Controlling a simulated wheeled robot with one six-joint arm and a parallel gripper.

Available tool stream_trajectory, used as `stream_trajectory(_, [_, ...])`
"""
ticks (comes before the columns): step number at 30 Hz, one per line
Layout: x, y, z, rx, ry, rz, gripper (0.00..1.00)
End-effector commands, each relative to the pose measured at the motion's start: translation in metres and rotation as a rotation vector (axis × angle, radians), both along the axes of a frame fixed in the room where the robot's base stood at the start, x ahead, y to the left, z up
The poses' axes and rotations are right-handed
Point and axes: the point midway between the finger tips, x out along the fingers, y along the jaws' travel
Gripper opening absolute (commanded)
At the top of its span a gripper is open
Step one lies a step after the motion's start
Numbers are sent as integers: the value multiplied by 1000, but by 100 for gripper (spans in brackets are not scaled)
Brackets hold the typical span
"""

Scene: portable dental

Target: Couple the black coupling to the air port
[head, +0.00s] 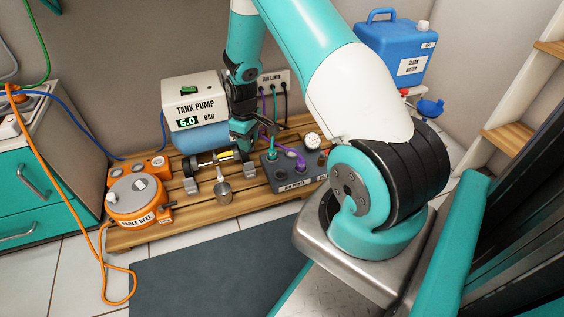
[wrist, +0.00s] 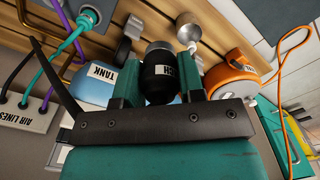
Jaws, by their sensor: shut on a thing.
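In the wrist view the black coupling (wrist: 160,71), with a partly readable white label, sits between the two teal jaw pads of my gripper (wrist: 159,88), which is shut on it. In the head view my gripper (head: 243,132) is above the pallet, in front of the tank pump and left of the grey air ports box (head: 270,178). The coupling cannot be made out clearly there. The box has a teal hose and a purple hose plugged into its top. A corner of the box (wrist: 88,20) shows at the wrist view's upper left.
The tank pump (head: 195,101), orange cable reel (head: 137,200), metal cup (head: 224,193) and pressure gauge (head: 312,140) stand around on the wooden pallet (head: 190,227). The air lines panel (head: 272,79) is on the wall behind. The dark floor mat (head: 215,275) is clear.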

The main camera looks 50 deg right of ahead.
Motion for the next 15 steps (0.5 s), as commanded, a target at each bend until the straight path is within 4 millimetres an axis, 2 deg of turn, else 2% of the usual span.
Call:
stream_trajectory(1, [-4,-22,-33,1,3,15,11])
stream_trajectory(6, [-18,-77,-90,1,1,99,11])
stream_trajectory(10, [-27,-101,-115,0,0,140,11])
stream_trajectory(15, [-33,-113,-128,-1,-1,164,11])
